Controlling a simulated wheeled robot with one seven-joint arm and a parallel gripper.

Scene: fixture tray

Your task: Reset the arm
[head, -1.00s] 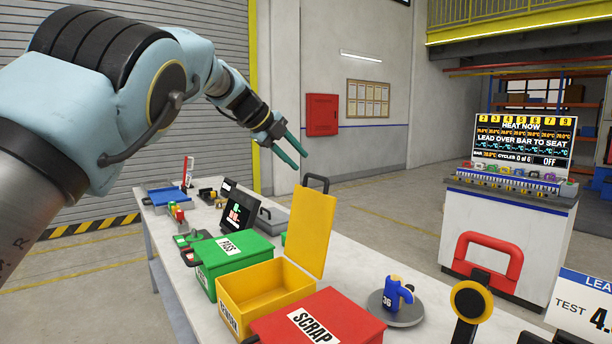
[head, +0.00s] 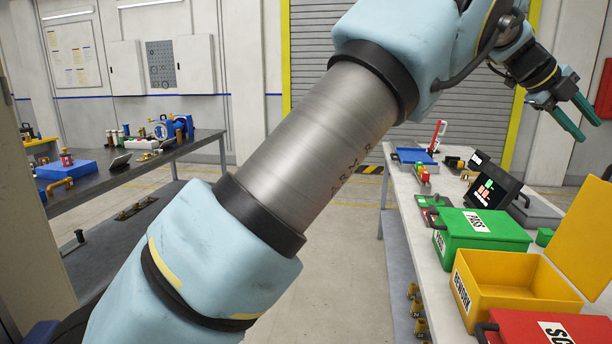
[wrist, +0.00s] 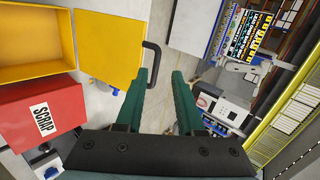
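My arm stretches across the head view from lower left to upper right. My gripper (head: 583,116) has green fingers and hangs in the air above the right-hand table, past the bins. In the wrist view my gripper (wrist: 160,85) has its two fingers clearly apart, with nothing between them. Through the gap I see the floor and the handle of the raised yellow lid.
The right table (head: 405,210) holds a green PASS bin (head: 480,232), an open yellow REWORK bin (head: 500,290), a red SCRAP bin (head: 560,325) and a dark display (head: 493,190). Another table (head: 130,170) stands left. Floor between them is clear.

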